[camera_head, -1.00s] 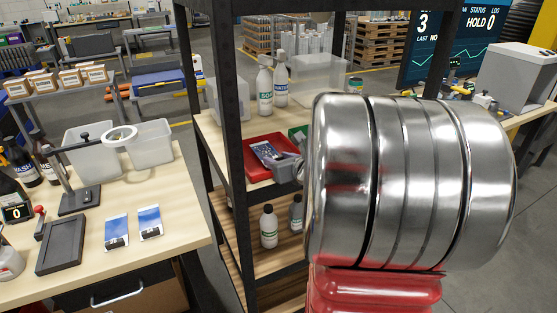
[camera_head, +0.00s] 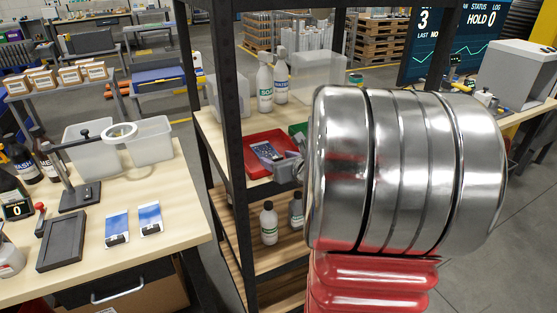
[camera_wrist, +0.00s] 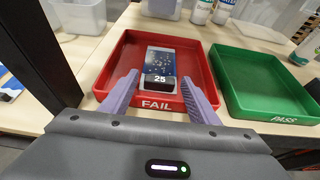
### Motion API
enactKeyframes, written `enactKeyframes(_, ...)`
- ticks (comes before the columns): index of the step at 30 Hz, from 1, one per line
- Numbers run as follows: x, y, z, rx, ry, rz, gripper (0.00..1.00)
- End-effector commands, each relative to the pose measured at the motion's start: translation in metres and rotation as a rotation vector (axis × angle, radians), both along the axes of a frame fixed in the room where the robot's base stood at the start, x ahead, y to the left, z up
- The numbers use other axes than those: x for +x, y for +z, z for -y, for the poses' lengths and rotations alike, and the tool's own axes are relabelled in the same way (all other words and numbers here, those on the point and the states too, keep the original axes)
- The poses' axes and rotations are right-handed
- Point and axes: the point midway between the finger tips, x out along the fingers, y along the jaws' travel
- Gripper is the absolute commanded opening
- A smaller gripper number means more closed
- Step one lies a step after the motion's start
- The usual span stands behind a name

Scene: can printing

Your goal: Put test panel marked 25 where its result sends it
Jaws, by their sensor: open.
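The test panel marked 25 (camera_wrist: 160,68) lies in the red FAIL tray (camera_wrist: 204,63). It is blue and white with light speckles and a dark label end that faces me. The panel (camera_head: 266,152) and the red tray (camera_head: 256,174) also show on the shelf in the head view. My gripper (camera_wrist: 160,88) is open, with its two purple fingers over the tray's front edge, one on each side of the panel's label end. No finger is seen closed on the panel. The green PASS tray (camera_wrist: 262,84) stands empty to the right of the red one.
A dark shelf post (camera_wrist: 38,62) stands close on the left. Bottles (camera_head: 265,88) and clear bins stand behind the trays. Two other blue panels (camera_head: 117,225) lie on the left table beside a dark frame (camera_head: 62,243). A screen (camera_head: 440,40) reads HOLD 0.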

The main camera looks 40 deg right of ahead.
Motion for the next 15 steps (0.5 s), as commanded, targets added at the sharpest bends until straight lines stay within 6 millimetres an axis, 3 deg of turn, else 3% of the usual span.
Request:
enactKeyframes(5, -0.001, -0.001, -0.001, 0.001, 0.000, -0.005, 0.57)
enactKeyframes(11, 0.000, 0.013, 0.000, -0.002, 0.000, -0.002, 0.57)
enactKeyframes(15, -0.014, 0.018, -0.004, 0.000, -0.001, -0.001, 0.57)
